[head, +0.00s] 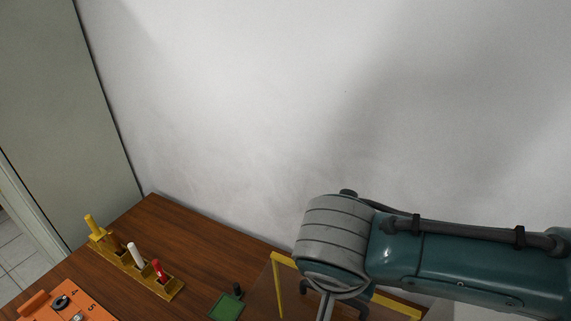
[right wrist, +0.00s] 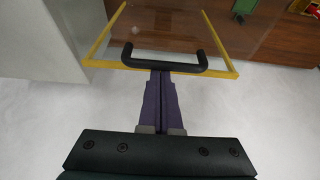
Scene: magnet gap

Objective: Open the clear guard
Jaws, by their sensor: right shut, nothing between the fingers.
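The clear guard is a see-through panel with a yellow frame (right wrist: 104,38), and it fills the upper middle of the right wrist view. A black bar handle (right wrist: 196,69) runs along its near edge. In the head view part of the yellow frame (head: 279,287) shows at the bottom, partly hidden by my right arm. My right gripper (right wrist: 161,76) has purple fingers that are shut with nothing between them. Their tips are at the middle of the handle; I cannot tell whether they touch it. My left gripper is not in view.
A wooden table (head: 185,222) stands against a white wall. On it are a yellow rack (head: 128,266) with several coloured pegs, an orange panel (head: 88,308) at the lower left and a green block (head: 228,307) near the guard.

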